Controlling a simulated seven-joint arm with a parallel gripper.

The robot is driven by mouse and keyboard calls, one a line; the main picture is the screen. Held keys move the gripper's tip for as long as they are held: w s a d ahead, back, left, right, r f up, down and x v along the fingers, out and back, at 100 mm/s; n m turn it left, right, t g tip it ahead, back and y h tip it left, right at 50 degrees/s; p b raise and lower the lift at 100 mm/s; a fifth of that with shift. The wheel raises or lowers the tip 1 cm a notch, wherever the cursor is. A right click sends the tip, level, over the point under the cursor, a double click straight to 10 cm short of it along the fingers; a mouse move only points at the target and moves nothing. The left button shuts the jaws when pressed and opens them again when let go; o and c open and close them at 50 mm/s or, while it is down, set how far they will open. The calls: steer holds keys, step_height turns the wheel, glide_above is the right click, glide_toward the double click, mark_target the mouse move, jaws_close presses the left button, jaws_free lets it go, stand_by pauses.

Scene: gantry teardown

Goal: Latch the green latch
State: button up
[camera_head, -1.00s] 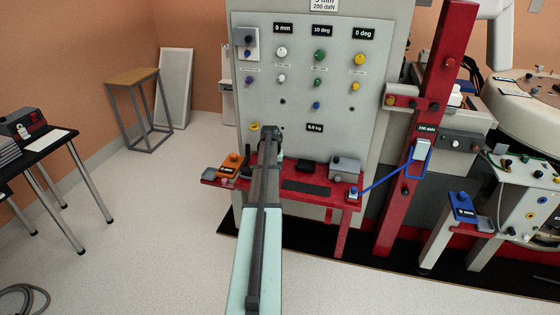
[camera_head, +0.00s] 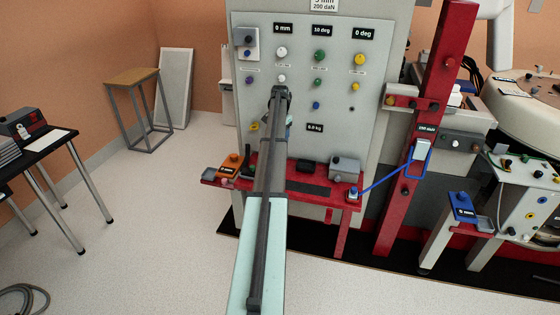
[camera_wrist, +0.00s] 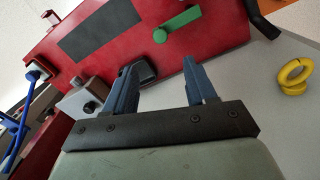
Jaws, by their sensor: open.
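The green latch (camera_wrist: 180,23) shows in the wrist view as a short green bar with a rounded knob at one end. It lies against the red shelf (camera_wrist: 215,28), near the top of that view. I cannot make it out in the head view, where my arm covers that part of the shelf. My gripper (camera_wrist: 161,68) is open and empty, its two blue-grey fingers apart. The latch appears beyond the fingertips and slightly right of the middle between them, not touched. In the head view my gripper (camera_head: 289,119) is in front of the grey panel, above the shelf.
A small black block (camera_wrist: 146,71) shows between the fingers. A grey box (camera_head: 345,167), an orange box (camera_head: 231,165) and a dark mat (camera_head: 307,188) are on the shelf. A blue cable (camera_head: 385,179) runs to the red post. Yellow rings (camera_wrist: 294,77) are at the right.

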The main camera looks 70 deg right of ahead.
step_height(320, 180, down, 13)
steer(key=shift+f, duration=0.2)
stand_by(0.4)
jaws_close()
stand_by(0.5)
